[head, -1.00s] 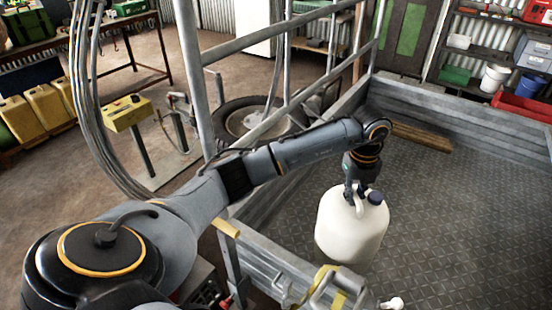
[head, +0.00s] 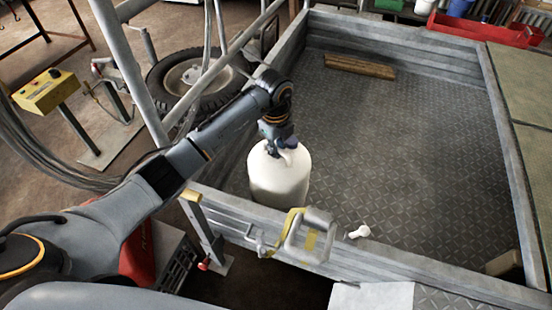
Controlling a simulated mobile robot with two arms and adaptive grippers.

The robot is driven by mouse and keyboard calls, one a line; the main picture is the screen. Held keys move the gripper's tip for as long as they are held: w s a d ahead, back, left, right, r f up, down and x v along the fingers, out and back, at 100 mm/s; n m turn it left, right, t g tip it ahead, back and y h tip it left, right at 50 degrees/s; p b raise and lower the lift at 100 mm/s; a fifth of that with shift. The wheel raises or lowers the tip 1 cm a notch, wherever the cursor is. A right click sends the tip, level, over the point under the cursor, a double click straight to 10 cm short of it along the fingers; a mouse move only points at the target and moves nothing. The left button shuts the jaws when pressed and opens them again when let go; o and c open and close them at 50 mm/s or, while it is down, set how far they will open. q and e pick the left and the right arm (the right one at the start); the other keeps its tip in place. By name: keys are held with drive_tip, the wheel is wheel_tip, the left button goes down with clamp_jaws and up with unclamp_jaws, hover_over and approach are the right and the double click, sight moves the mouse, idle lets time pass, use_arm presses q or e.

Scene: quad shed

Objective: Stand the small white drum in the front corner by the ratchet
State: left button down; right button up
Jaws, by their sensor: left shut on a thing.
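The small white drum (head: 279,181) is upright in the near left corner of the trailer bed. My left gripper (head: 281,150) is shut on its top handle from above. I cannot tell whether its base touches the floor, because the near wall hides part of it. My right gripper is out of view.
A small white fitting (head: 358,232) is by the near wall. A grey frame rises at the left. The middle of the bed is clear.

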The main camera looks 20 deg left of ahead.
use_arm(q)
wheel_tip(320, 180, down, 3)
drive_tip(key=shift+f, duration=0.1)
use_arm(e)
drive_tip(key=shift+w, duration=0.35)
use_arm(q)
drive_tip(key=shift+f, duration=0.15)
drive_tip(key=c, duration=1.3)
unclamp_jaws()
drive_tip(key=shift+c, duration=0.2)
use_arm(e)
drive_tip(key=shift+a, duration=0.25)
